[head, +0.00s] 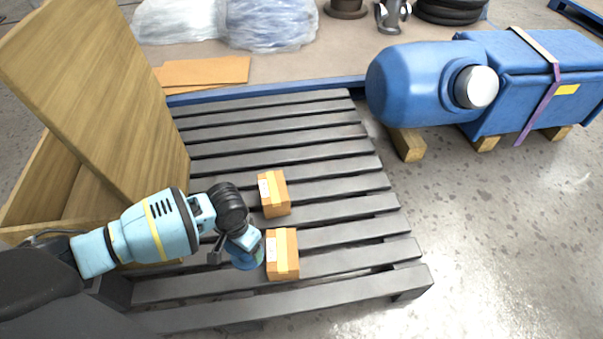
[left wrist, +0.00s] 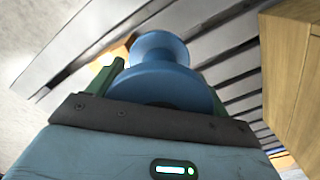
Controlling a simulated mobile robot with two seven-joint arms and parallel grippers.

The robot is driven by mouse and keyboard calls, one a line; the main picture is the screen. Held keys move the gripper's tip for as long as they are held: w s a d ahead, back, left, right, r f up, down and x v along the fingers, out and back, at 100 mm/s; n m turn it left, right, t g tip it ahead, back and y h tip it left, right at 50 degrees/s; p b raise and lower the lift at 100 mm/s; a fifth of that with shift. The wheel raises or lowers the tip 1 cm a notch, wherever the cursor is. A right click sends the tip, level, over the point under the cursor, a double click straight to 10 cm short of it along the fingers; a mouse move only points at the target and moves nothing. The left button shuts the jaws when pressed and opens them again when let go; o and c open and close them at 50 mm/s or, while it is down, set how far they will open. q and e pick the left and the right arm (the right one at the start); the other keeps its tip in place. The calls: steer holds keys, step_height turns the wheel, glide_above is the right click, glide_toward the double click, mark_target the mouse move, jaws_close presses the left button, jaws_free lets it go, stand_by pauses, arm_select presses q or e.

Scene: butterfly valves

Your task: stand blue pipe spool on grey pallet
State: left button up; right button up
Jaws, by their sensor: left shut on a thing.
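The grey pallet (head: 345,283) lies in the middle of the head view, its dark slats mostly bare. The blue pipe spool (head: 246,260) is at its near part, just left of a small carton, partly covered by my gripper. In the left wrist view the blue spool (left wrist: 160,72) shows two round flanges with a narrower neck. My left gripper (head: 236,249) is shut on the spool, with a green finger on each side in the left wrist view (left wrist: 158,88). I cannot tell whether the spool's lower end touches the slats. My right gripper is not in view.
Two small cartons (head: 274,193) (head: 283,254) sit on the pallet, the nearer one close beside the spool. An open wooden crate (head: 95,95) stands at the left. A large blue machine (head: 430,85) rests on wooden blocks at the right. The pallet's far slats are clear.

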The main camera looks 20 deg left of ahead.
mark_target(243, 258)
arm_select(q)
steer(key=shift+s+a+f, duration=0.15)
steer(key=shift+a+f, duration=0.05)
steer(key=shift+f, duration=0.25)
steer(key=shift+s+a+f, duration=0.15)
steer(key=shift+f, duration=0.3)
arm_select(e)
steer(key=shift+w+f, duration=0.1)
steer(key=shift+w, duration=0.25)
arm_select(q)
steer(key=shift+f, duration=0.1)
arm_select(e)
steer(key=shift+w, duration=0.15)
